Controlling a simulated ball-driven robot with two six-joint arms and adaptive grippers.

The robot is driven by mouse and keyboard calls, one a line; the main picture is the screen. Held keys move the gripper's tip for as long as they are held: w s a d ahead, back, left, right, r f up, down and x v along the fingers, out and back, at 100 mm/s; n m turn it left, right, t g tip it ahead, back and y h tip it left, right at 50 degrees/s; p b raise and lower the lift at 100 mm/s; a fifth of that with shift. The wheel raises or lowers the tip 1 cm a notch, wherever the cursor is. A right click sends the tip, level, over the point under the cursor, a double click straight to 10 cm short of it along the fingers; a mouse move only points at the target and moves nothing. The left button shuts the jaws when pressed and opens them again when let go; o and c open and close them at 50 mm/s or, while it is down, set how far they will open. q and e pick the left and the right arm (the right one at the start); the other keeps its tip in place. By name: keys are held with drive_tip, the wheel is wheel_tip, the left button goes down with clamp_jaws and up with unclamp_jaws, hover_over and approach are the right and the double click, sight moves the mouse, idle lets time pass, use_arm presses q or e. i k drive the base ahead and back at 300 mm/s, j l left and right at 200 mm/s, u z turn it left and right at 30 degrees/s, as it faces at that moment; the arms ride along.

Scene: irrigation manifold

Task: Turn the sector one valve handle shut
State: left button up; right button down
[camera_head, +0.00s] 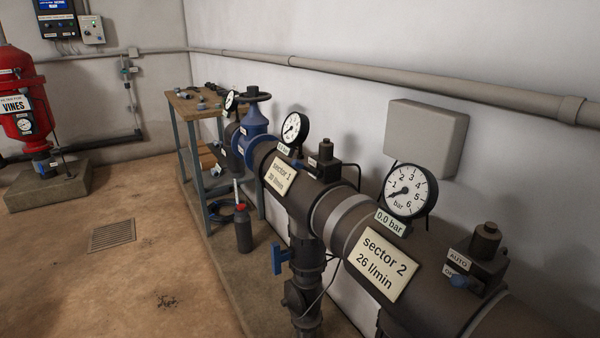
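The sector 1 section of the dark grey manifold pipe is in the middle of the head view, marked by a cream sign (281,176) reading "sector 1" and a flow in l/min. A round white gauge (295,127) stands above it. A blue handle (277,260) sits on the left side of the dark vertical pipe (307,262) that drops below this section. The handle's long part looks roughly upright. I cannot tell from this view whether the valve is open or shut. Neither of my grippers is in view.
To the right, the sector 2 sign (376,264) reads 26 l/min, with a gauge (411,190) near 0. Behind stand a blue valve (253,122) and workbench (192,104). A dark bottle (243,231) stands near the pipe. The brown floor (110,290) at left is mostly clear.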

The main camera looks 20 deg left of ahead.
sight(279, 256)
drive_tip(key=j+u, duration=0.15)
drive_tip(key=j, duration=1.15)
drive_tip(key=k, duration=0.05)
